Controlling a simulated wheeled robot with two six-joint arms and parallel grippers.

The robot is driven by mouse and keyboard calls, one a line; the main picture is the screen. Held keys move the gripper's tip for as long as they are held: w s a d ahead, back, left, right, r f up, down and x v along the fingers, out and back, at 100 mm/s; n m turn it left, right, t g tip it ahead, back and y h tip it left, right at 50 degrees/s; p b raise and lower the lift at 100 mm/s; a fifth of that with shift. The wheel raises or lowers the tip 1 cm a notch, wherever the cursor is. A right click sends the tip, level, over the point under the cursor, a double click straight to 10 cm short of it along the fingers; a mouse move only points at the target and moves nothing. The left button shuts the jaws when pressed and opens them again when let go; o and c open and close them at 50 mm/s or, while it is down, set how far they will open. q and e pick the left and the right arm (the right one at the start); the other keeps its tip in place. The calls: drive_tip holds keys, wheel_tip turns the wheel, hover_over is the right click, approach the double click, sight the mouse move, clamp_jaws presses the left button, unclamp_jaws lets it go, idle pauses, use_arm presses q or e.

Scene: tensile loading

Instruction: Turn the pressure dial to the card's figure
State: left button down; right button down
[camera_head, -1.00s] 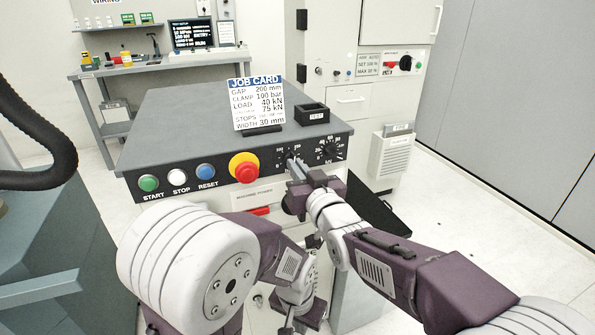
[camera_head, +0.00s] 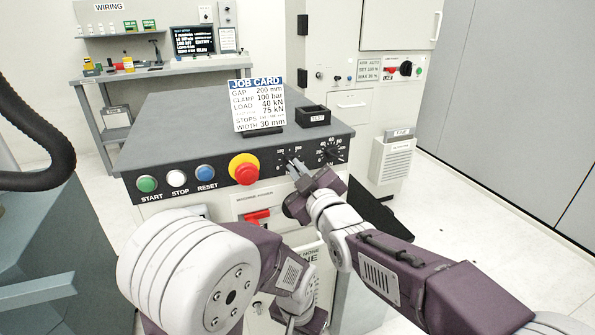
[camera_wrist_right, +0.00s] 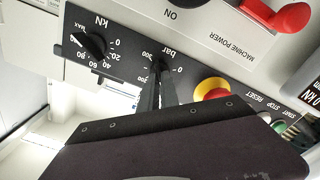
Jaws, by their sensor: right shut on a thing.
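The pressure dial (camera_wrist_right: 160,63) is a small black knob with a white "bar" scale on the dark front panel. It also shows in the head view (camera_head: 291,160), mostly behind my fingers. My right gripper (camera_wrist_right: 158,76) is shut on this knob; it also shows in the head view (camera_head: 294,168). The fingers hide the pointer, so I cannot read its setting. The job card (camera_head: 257,105) stands upright on the console top and reads clamp 100 bar. My left arm hangs low in the middle; its gripper (camera_head: 291,324) is partly cut off at the bottom edge.
The kN dial (camera_wrist_right: 92,44) sits beside the pressure dial. A red-and-yellow emergency button (camera_head: 244,169) and the start, stop and reset buttons are left of it. A red machine power switch (camera_head: 257,217) is below.

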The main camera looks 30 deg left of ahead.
drive_tip(key=shift+r+n, duration=0.1)
drive_tip(key=shift+n, duration=0.2)
drive_tip(key=c, duration=1.6)
unclamp_jaws()
drive_tip(key=shift+w, duration=0.1)
drive_tip(key=shift+a, duration=0.1)
drive_tip(key=v, duration=0.9)
